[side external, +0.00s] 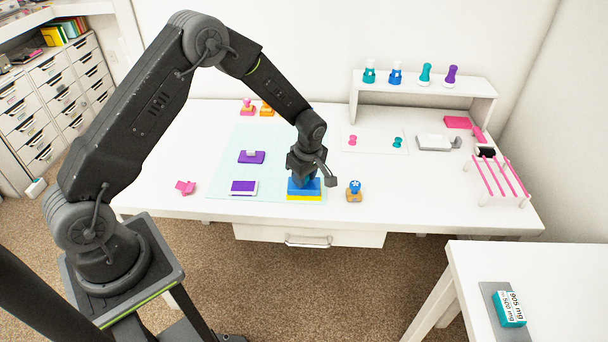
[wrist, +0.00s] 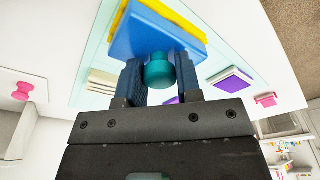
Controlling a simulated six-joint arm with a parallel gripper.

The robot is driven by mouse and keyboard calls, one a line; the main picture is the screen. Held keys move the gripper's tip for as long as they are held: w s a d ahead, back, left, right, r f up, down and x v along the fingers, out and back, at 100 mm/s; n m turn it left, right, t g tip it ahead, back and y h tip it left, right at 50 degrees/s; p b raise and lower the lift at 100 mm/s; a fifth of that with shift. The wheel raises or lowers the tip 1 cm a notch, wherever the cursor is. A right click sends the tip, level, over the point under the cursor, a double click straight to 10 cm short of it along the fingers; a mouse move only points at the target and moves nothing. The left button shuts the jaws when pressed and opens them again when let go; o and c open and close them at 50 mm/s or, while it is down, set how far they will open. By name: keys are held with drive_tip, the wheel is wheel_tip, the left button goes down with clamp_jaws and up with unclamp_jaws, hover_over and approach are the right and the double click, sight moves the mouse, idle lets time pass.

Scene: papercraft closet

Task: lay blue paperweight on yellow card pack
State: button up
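The blue paperweight (side external: 304,183) is a flat blue block, and in the wrist view it (wrist: 148,32) has a teal knob. The yellow card pack (side external: 303,196) shows under it as a yellow edge, also in the wrist view (wrist: 193,25). The paperweight sits over the pack and seems to rest on it; it looks slightly turned against it. My gripper (wrist: 161,72) points down over the block, with a finger on each side of the teal knob, and looks shut on it. In the side view my wrist hides the knob and fingertips (side external: 304,178).
An orange stamp with a blue top (side external: 354,191) stands close on the right. A pink piece (side external: 185,187) lies left. A white shelf (side external: 425,88) stands behind.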

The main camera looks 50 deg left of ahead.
sight(309, 187)
drive_tip(key=o, duration=0.4)
drive_tip(key=shift+o, duration=0.2)
drive_tip(key=shift+r, duration=0.1)
wheel_tip(309, 187, up, 12)
drive_tip(key=d, duration=0.2)
drive_tip(key=s+d+r+m+t, duration=0.25)
drive_tip(key=s+r+m, duration=0.65)
drive_tip(key=r, duration=0.5)
drive_tip(key=s+d+r+m+t+h, duration=0.1)
drive_tip(key=s+d+r+m+t, duration=0.1)
drive_tip(key=s+m, duration=0.7)
drive_tip(key=s+r+t, duration=0.1)
drive_tip(key=s, duration=0.7)
drive_tip(key=shift+s+d+r+m+h, duration=0.15)
drive_tip(key=shift+s+d+m+h, duration=0.15)
drive_tip(key=shift+s+d+h, duration=0.1)
